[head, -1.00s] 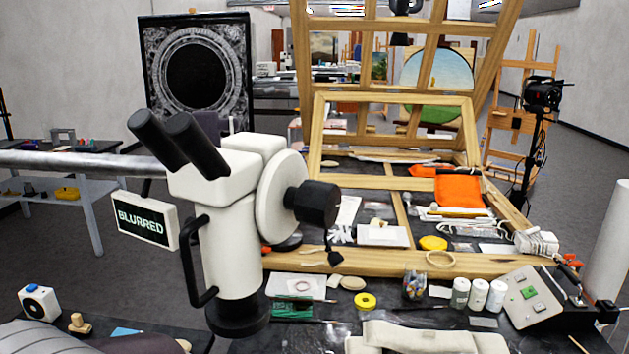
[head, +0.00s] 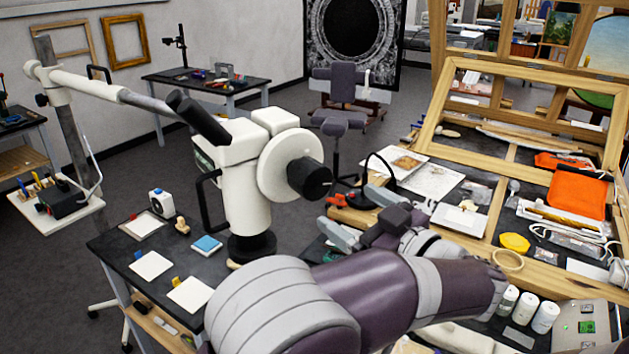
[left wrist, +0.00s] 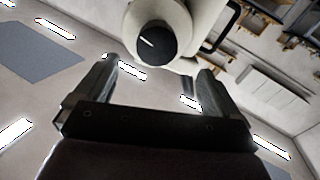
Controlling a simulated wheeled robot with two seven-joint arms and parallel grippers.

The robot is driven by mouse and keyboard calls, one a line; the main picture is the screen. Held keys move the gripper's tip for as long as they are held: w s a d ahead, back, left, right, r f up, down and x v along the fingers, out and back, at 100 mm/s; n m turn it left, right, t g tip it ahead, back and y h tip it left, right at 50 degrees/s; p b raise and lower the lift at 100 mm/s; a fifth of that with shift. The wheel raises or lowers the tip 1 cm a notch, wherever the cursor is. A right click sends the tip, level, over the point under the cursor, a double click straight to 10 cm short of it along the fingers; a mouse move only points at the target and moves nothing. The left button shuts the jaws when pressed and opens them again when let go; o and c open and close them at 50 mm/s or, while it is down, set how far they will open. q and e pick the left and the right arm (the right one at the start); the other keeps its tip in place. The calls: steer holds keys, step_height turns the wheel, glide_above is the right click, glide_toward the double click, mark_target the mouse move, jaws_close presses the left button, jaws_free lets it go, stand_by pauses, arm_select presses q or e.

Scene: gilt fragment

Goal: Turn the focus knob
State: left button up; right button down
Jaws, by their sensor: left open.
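The white microscope (head: 231,170) stands on its arm at the middle left in the head view, with black eyepieces pointing up and left. Its black focus knob (head: 309,178) sticks out from the round white housing on its right side. In the left wrist view the knob (left wrist: 156,43) faces the camera, with a white line mark pointing up and left. My left gripper (head: 352,222) is open and empty, a little below and right of the knob. In the left wrist view its two fingers (left wrist: 153,83) are spread, with the knob beyond and between them, apart from both. My right gripper is out of view.
A black table (head: 130,247) with white pads and a blue block lies below the microscope. A wooden frame easel (head: 530,140), an orange cloth (head: 577,193) and several small white bottles (head: 524,308) crowd the right side. A grey chair (head: 337,120) stands behind.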

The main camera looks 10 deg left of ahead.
mark_target(320, 185)
arm_select(q)
steer(key=p+x, duration=0.1)
steer(key=x, duration=0.1)
steer(key=p+x, duration=0.1)
steer(key=x, duration=0.1)
steer(key=p+x, duration=0.1)
steer(key=x, duration=0.1)
steer(key=shift+w+a+r, duration=0.15)
steer(key=shift+w+r, duration=0.2)
steer(key=shift+r, duration=0.05)
steer(key=x, duration=0.1)
steer(key=p+x, duration=0.1)
steer(key=x, duration=0.3)
steer(key=shift+a+f+p, duration=0.15)
steer(key=shift+f+p, duration=0.2)
steer(key=shift+d, duration=0.4)
steer(key=shift+c, duration=0.6)
steer(key=c, duration=0.9)
